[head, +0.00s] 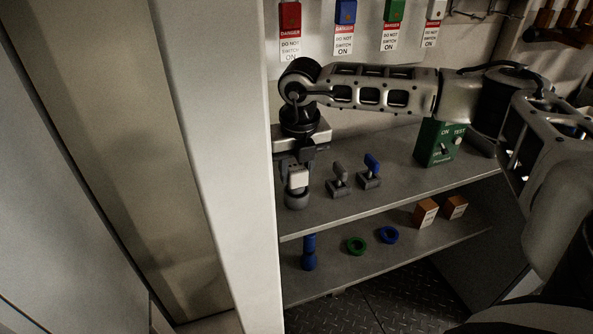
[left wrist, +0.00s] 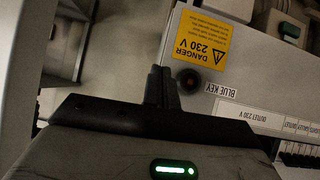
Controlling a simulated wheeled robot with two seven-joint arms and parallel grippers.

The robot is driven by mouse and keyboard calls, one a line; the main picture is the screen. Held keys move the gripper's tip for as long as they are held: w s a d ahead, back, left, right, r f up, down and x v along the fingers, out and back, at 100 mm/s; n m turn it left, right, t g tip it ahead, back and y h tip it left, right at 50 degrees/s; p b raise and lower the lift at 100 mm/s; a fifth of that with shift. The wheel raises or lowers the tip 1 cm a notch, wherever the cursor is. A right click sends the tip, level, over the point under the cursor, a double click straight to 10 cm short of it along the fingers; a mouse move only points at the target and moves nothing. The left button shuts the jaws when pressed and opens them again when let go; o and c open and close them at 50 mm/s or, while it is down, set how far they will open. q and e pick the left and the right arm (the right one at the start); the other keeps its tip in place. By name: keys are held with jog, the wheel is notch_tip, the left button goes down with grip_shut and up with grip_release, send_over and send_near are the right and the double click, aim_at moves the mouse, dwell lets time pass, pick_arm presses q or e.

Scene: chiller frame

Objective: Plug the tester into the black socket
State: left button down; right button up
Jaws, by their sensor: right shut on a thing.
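In the head view my right gripper (head: 297,160) points down at the left end of the upper shelf, shut on a small white block (head: 298,178), which may be the tester. A grey round piece (head: 296,199) shows directly under the block; I cannot tell whether the two are joined. In the left wrist view my left gripper (left wrist: 162,76) has its dark fingers together, with nothing seen between them. Beyond its tips, a round black socket-like fitting (left wrist: 189,79) sits on a grey panel, beside a "BLUE KEY" label. I cannot tell whether this is the black socket.
The upper shelf (head: 395,192) holds a grey-handled piece (head: 338,180), a blue-handled piece (head: 370,171) and a green ON/TEST box (head: 439,143). Below are a blue cylinder (head: 309,252), two rings and two orange-brown boxes. A pale post (head: 228,150) stands close left of my right gripper.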

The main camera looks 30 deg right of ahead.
jog(key=shift+s+a+r+p, duration=0.1)
jog(key=shift+s+r+p, duration=0.1)
jog(key=shift+r, duration=0.35)
jog(key=shift+s+r+p, duration=0.15)
jog(key=shift+s+r, duration=0.05)
jog(key=shift+r, duration=0.3)
pick_arm(q)
jog(key=shift+d+f+b, duration=0.1)
jog(key=shift+f+b, duration=0.4)
jog(key=shift+b, duration=1.05)
pick_arm(e)
jog(key=s+a, duration=0.4)
jog(key=s, duration=1.2)
jog(key=shift+s, duration=0.4)
jog(key=shift+f, duration=0.1)
